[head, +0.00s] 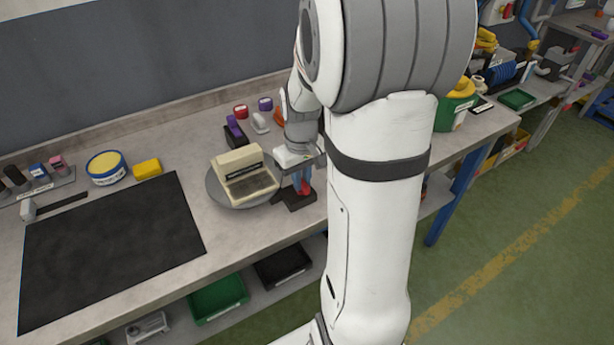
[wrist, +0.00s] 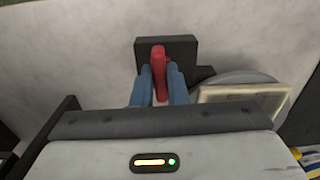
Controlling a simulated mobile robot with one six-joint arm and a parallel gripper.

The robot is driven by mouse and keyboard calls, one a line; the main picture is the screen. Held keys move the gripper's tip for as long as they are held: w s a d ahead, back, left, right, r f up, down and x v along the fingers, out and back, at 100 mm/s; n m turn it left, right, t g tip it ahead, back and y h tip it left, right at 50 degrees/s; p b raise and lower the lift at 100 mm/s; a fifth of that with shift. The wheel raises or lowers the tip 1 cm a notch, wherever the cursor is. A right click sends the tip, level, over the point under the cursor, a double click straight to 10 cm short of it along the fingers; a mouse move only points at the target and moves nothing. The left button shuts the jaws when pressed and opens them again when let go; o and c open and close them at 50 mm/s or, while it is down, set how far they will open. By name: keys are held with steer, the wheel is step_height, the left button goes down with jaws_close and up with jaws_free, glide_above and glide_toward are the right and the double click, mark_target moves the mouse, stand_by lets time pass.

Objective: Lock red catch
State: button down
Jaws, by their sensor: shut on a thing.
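The red catch (head: 305,188) is a small red lever on a dark base block (head: 294,201) beside the turntable. In the wrist view the red catch (wrist: 159,72) stands in front of its black base (wrist: 185,49), between the two blue fingers. My gripper (head: 301,181) is shut on the catch, with a finger on each side of it (wrist: 161,80). The round grey turntable (head: 222,196) carries a cream machine-like object (head: 243,172), whose edge also shows in the wrist view (wrist: 240,96). My arm hides part of the bench to the right.
A black mat (head: 110,245) covers the left part of the bench. A yellow-topped blue tin (head: 106,168) and a yellow block (head: 147,168) stand behind it. Small red, purple and white items (head: 260,122) stand behind the turntable. A green bin (head: 218,297) is on the lower shelf.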

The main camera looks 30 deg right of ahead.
steer(key=shift+w+r, duration=0.15)
steer(key=shift+w, duration=0.05)
steer(key=c, duration=1.6)
jaws_free()
steer(key=shift+o, duration=0.8)
step_height(320, 180, up, 8)
steer(key=shift+s+f, duration=0.1)
steer(key=shift+f, duration=0.1)
steer(key=s+a+r+t, duration=0.1)
steer(key=s+a+t, duration=0.1)
steer(key=s+a, duration=0.8)
steer(key=s, duration=0.2)
steer(key=shift+s+a+r+m+t, duration=0.3)
steer(key=shift+a+r+m, duration=0.05)
steer(key=shift+a+m, duration=0.05)
